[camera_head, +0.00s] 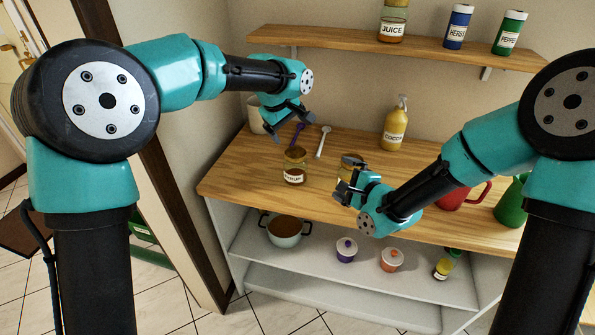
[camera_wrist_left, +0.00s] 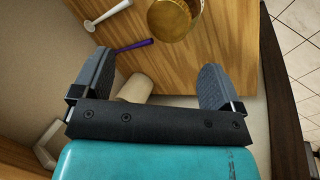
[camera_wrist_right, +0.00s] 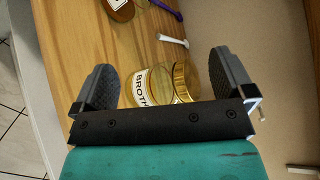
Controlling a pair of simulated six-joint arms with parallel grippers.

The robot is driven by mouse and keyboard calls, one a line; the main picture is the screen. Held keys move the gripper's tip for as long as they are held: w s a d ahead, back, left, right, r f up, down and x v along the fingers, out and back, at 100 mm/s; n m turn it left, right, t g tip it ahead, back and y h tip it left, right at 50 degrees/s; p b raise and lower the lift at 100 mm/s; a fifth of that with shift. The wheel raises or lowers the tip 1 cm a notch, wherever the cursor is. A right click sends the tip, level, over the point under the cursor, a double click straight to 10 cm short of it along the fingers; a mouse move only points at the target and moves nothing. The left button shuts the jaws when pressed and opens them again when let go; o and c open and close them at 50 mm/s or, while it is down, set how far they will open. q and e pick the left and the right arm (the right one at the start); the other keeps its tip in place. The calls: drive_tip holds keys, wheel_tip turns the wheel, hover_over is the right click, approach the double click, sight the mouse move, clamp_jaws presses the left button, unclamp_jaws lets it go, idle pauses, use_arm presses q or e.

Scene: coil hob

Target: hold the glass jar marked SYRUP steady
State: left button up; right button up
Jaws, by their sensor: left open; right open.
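The glass jar marked SYRUP (camera_head: 294,172) stands upright on the wooden counter, with dark contents low inside and a yellowish top. My left gripper (camera_head: 291,128) is open and empty, behind and above the jar, apart from it. In the left wrist view a jar with a gold top (camera_wrist_left: 174,17), seemingly the SYRUP jar, is beyond the fingertips. My right gripper (camera_head: 347,187) is open, at a second jar, marked BROTH (camera_wrist_right: 145,88), which shows between its fingers in the right wrist view. I cannot tell whether the fingers touch that jar.
A purple spoon (camera_head: 299,131) and a white spoon (camera_head: 323,142) lie behind the SYRUP jar. A beige cup (camera_head: 256,115) stands at the back left. A yellow COCOA bottle (camera_head: 395,125) stands at the back, a red mug (camera_head: 466,196) at right. The counter's left front is clear.

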sight(296, 166)
use_arm(q)
wheel_tip(296, 166, up, 6)
drive_tip(key=w+n+y, duration=0.2)
drive_tip(key=w, duration=0.1)
drive_tip(key=f+g, duration=0.1)
drive_tip(key=f, duration=0.1)
drive_tip(key=d+f+g, duration=0.1)
drive_tip(key=f, duration=0.2)
drive_tip(key=d+f+n+g+y, duration=0.1)
drive_tip(key=f, duration=0.2)
drive_tip(key=shift+w+f, duration=0.1)
drive_tip(key=shift+f, duration=0.15)
use_arm(e)
drive_tip(key=a+f+m, duration=0.1)
drive_tip(key=f+m, duration=0.1)
drive_tip(key=m, duration=0.2)
drive_tip(key=s+a+f+m+t+y, duration=0.1)
drive_tip(key=m, duration=0.3)
drive_tip(key=s+a+f+m+y, duration=0.1)
drive_tip(key=f+m, duration=0.1)
drive_tip(key=m, duration=0.3)
drive_tip(key=shift+a+f+t, duration=0.1)
drive_tip(key=shift+f+t, duration=0.2)
drive_tip(key=shift+t, duration=0.1)
drive_tip(key=shift+w, duration=0.1)
drive_tip(key=x, duration=1.7)
drive_tip(key=shift+w, duration=0.15)
